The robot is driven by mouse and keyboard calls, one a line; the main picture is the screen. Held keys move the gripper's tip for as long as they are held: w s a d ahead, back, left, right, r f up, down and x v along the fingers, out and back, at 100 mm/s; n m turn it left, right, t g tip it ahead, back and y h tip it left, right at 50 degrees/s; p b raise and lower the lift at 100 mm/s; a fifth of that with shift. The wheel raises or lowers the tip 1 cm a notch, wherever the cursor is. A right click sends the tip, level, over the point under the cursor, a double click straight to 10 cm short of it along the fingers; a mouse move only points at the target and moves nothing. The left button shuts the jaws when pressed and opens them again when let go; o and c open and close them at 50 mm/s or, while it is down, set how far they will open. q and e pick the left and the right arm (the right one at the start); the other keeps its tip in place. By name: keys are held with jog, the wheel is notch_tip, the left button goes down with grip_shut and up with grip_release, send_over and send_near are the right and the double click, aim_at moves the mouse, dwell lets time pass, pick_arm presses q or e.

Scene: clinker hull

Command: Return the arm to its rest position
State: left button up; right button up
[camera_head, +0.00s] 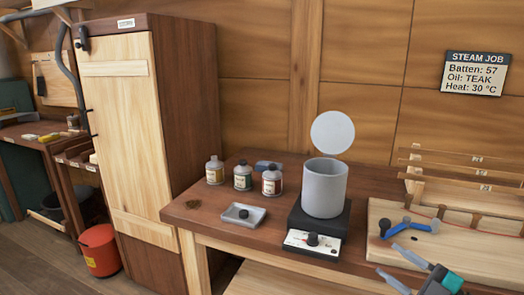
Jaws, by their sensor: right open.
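My right gripper (388,258) is at the bottom right of the head view, over the pale board on the workbench (222,222). The rest of the right arm is cut off by the bottom edge of the picture. My left gripper is not in view.
A grey pot (324,190) stands on a black heater (313,243), with a round white disc (332,133) behind it. A blue clamp-like tool (412,225) lies near the right gripper. Several bottles (243,177) and a grey tray (243,214) stand left. Wooden battens (470,172) sit right.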

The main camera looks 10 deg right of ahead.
jog(key=s+a+f+m+g+h, duration=0.3)
jog(key=s+a+f+m, duration=0.3)
jog(key=f, duration=0.5)
jog(key=s+a+f+m+g+h, duration=0.3)
jog(key=s+a+f+m+h, duration=0.2)
jog(key=a+f, duration=0.6)
jog(key=s+m, duration=0.2)
jog(key=s, duration=0.1)
jog(key=shift+a, duration=0.15)
